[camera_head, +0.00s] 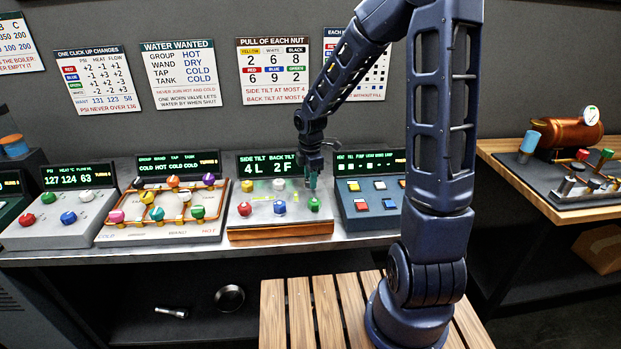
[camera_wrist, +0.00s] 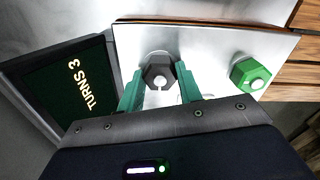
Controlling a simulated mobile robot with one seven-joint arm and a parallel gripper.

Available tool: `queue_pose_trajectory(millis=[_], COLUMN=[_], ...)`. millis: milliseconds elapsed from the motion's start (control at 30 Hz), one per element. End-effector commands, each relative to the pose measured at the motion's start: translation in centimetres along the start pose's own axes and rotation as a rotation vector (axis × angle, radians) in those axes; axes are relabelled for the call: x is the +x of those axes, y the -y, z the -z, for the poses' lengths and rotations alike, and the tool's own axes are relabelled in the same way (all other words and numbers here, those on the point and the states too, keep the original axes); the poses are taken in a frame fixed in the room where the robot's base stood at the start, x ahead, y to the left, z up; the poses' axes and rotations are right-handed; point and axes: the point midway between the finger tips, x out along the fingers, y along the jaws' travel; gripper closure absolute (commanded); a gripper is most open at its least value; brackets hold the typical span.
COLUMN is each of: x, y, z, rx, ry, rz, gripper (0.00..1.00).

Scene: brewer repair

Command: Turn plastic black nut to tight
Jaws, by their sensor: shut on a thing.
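The black nut (camera_wrist: 158,72) is a dark hexagonal nut on a pale stud, on a metal plate (camera_wrist: 210,40). My gripper (camera_wrist: 160,92) has its green fingers on either side of the nut, shut on it. In the head view my gripper (camera_head: 312,180) reaches down at the back right of the nut panel and hides the black nut. Yellow (camera_head: 247,186), white (camera_head: 278,184), red (camera_head: 244,209), blue (camera_head: 279,207) and green (camera_head: 314,204) nuts share the panel. The display (camera_head: 268,164) reads side tilt 4 L and back tilt 2 F; the wrist view shows turns 3.
The green nut (camera_wrist: 250,75) sits close beside my gripper in the wrist view. A button panel (camera_head: 368,202) stands right of the nut panel, and a pipe panel (camera_head: 165,212) left of it. A wall chart (camera_head: 272,70) lists pulls of each nut.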

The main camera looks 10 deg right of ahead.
Motion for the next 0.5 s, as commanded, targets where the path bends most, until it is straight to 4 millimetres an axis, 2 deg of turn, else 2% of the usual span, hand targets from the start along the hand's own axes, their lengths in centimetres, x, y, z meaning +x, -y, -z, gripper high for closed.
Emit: queue_pose_trajectory(millis=[267, 500], x=[-0.04, -0.05], y=[-0.02, -0.02], z=[0.0, 0.03], rx=[0.07, 0.241], ry=[0.0, 0.0], rz=[-0.001, -0.001], gripper=[0.88, 0.88])
